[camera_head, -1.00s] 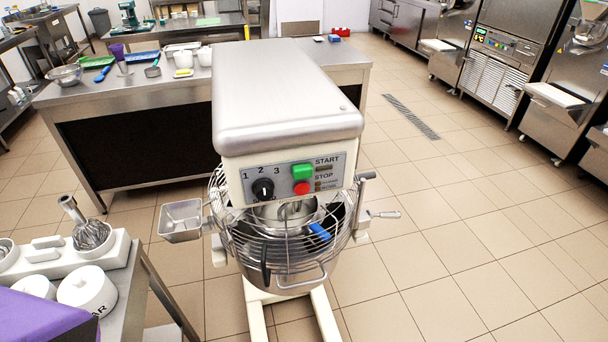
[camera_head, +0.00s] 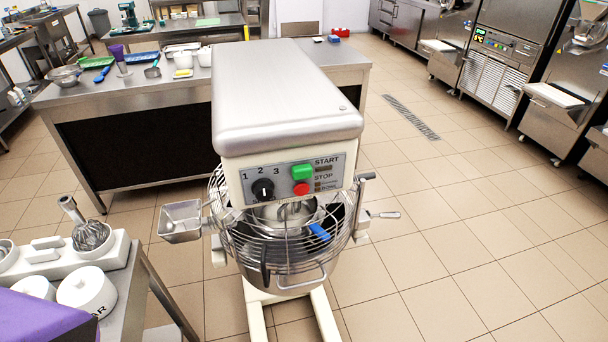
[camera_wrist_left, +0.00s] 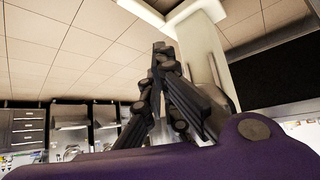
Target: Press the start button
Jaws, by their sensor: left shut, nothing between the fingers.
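The mixer (camera_head: 285,95) stands straight ahead in the head view. Its front panel carries the green start button (camera_head: 302,172), labelled START, with the red stop button (camera_head: 301,188) just below and a black speed dial (camera_head: 263,190) to the left. The wire guard covers the bowl (camera_head: 290,262) under the panel. Part of my purple left arm shows at the lower left of the head view, away from the mixer. My left gripper (camera_wrist_left: 160,50) shows in the left wrist view, with its dark fingers shut and nothing between them. My right gripper is not in view.
A steel side table with white containers (camera_head: 85,291) and a whisk (camera_head: 90,235) stands at the lower left. A long steel table (camera_head: 180,90) is behind the mixer. The tiled floor on the right is clear.

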